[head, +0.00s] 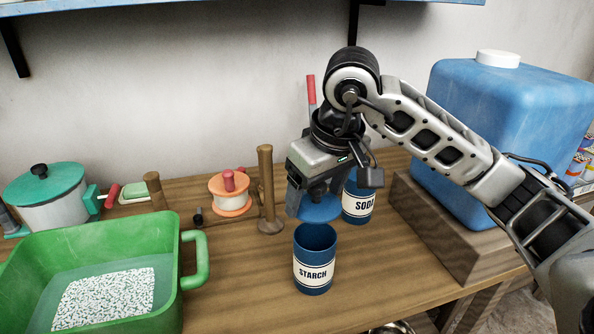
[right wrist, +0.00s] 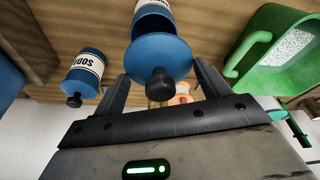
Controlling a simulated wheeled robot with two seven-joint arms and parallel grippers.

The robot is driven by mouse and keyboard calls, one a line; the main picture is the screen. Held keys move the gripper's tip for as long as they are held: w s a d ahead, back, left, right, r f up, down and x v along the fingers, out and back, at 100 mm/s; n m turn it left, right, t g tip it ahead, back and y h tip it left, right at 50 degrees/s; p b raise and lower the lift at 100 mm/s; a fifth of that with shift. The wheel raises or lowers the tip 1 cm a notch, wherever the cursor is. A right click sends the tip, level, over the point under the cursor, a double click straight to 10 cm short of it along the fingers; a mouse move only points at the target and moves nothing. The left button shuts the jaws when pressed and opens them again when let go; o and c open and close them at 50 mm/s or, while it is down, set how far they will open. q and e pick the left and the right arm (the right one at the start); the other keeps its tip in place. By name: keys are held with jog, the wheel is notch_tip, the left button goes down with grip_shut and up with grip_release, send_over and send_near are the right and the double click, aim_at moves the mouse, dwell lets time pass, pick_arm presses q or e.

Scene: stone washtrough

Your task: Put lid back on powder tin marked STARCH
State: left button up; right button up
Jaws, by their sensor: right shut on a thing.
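The STARCH tin (head: 314,262) is a blue cylinder with a white label. It stands upright and open on the wooden counter. My right gripper (head: 315,201) is shut on a round blue lid (head: 320,211), holding it above and a little behind the tin's mouth. In the right wrist view the lid (right wrist: 158,56) lies between the two fingers, its black knob facing the camera, and overlaps the tin (right wrist: 154,14). The exact contact of the fingers is hard to see. My left gripper is not in view.
The lidded SODA tin (head: 357,203) stands close behind and right of the lid. A green basin (head: 190,262) is at left. A wooden post (head: 268,190) and orange-and-white pot (head: 230,195) stand behind. A blue water container (head: 500,120) is at right. Counter right of the STARCH tin is clear.

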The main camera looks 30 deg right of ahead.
jog(key=shift+w+d+r, duration=0.15)
jog(key=shift+w+d, duration=0.1)
jog(key=shift+w, duration=0.2)
jog(key=shift+s+f+b, duration=0.25)
jog(key=shift+f+b, duration=0.1)
jog(key=shift+b, duration=0.05)
jog(key=shift+f, duration=0.35)
notch_tip(320, 180, down, 4)
jog(key=b, duration=0.3)
jog(key=shift+b, duration=0.35)
jog(key=shift+f, duration=0.35)
pick_arm(q)
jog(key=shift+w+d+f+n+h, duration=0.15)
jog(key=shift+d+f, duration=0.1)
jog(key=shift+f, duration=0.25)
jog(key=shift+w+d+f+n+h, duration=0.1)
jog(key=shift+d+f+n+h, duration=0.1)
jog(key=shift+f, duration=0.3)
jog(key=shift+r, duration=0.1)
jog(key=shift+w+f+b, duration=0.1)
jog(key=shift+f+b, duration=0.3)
jog(key=shift+b, duration=0.15)
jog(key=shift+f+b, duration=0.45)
jog(key=shift+b, duration=0.05)
pick_arm(e)
jog(key=shift+f, duration=0.15)
